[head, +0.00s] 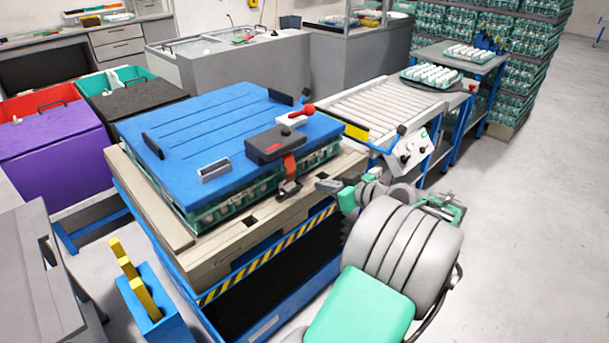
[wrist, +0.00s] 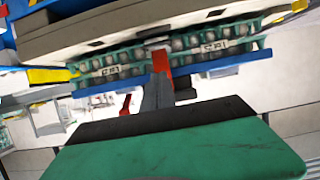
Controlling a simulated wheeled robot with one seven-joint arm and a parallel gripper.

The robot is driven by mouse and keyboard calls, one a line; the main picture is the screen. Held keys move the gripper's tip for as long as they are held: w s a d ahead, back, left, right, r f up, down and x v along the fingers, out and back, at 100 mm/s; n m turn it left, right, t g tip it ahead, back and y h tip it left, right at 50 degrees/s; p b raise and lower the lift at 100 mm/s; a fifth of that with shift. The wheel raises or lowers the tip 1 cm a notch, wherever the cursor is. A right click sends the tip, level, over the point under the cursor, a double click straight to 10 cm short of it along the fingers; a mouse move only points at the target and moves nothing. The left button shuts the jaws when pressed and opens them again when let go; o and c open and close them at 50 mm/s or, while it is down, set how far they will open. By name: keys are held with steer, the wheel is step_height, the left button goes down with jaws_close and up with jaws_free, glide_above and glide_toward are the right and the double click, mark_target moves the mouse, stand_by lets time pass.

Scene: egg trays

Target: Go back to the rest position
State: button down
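My gripper (head: 330,184) is at the near right corner of the egg tray stack in the head view, apart from the red strap (head: 290,166) as far as I can see. Its fingers are small and partly covered by my own arm, so their opening is unclear. The strap, with a grey latch end, hangs over the front of the stack under the blue lid (head: 185,135). The wrist view looks tilted; there the red strap (wrist: 160,62) and the egg trays (wrist: 205,42) lie ahead. I see nothing held.
The stack stands on a beige pallet (head: 160,215) in a blue frame with yellow-black striping. A roller conveyor (head: 370,100) with a control box (head: 410,150) is behind and right. A blue holder (head: 152,310) with yellow handles stands at lower left. The floor at right is clear.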

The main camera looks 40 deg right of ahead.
steer(key=w+a+r+n+g+y+p, duration=0.1)
steer(key=w+a+r+g+p, duration=0.2)
steer(key=a, duration=0.6)
steer(key=w+a+g+y+p, duration=0.15)
steer(key=w+a, duration=0.25)
steer(key=a, duration=0.5)
steer(key=s+a+r+g+h+p, duration=0.1)
steer(key=s+a+r+g+p, duration=0.1)
steer(key=s+a, duration=0.5)
steer(key=s+a+r+m+g+h+p, duration=0.1)
steer(key=s+a+r+g+p, duration=0.1)
steer(key=s+a+g+p, duration=0.2)
steer(key=s+a, duration=0.3)
steer(key=a, duration=0.4)
steer(key=shift+s+r+h, duration=0.15)
steer(key=shift+r+h, duration=0.15)
steer(key=shift+h, duration=0.05)
